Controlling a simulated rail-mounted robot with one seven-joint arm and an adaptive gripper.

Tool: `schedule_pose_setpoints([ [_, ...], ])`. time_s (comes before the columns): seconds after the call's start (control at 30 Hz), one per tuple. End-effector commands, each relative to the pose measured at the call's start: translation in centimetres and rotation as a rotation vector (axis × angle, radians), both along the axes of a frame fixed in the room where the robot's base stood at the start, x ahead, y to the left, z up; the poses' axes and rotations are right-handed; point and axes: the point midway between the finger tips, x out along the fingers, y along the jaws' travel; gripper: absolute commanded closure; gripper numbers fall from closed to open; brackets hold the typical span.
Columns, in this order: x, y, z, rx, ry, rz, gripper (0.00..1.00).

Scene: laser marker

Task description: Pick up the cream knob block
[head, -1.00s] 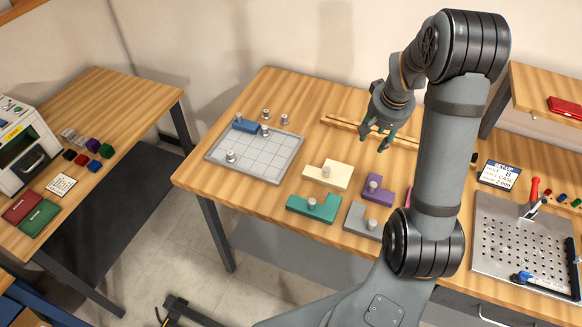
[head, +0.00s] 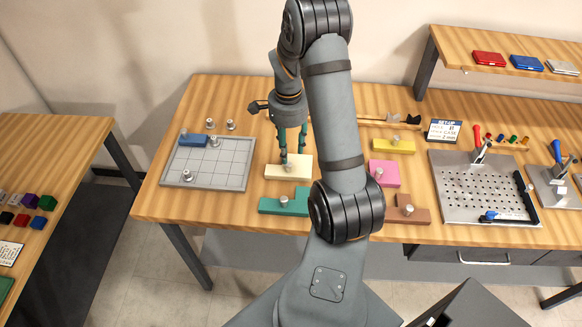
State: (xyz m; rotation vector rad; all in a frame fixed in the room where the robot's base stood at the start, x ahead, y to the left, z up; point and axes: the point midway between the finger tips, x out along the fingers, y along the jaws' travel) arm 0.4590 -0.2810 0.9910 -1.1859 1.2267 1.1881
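The cream knob block (head: 298,173) lies on the wooden table, right of the grey grid tray (head: 243,183). Its small grey knob (head: 285,170) shows near the left fingertip. My gripper (head: 293,160) points down over the block with its two teal fingers apart. The fingertips overlap the block's back part in the head view. I cannot tell how high they are above it, or whether they stand around the knob. Nothing is seen held.
A teal block (head: 283,206) lies just in front of the cream one. Pink (head: 384,175), yellow (head: 393,147) and brown (head: 412,212) blocks lie to the right. A blue block (head: 190,137) sits on the tray. My arm hides the table right of the cream block.

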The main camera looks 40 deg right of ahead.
Motion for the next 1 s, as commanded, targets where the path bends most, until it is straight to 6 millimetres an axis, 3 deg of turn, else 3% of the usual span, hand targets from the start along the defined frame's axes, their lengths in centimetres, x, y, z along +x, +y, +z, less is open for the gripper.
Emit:
schedule_pose_setpoints([
  [0.27, 0.0, 0.0, -2.1, 0.001, 0.002, 0.000, 0.60],
  [0.6, 0.2, 0.2, -6.2, 0.001, 0.001, 0.000, 0.60],
  [0.9, 0.3, 0.2, -6.8, -0.001, -0.002, 0.000, 0.60],
  [1.0, 0.3, 0.2, -6.8, -0.001, -0.002, 0.000, 0.65],
])
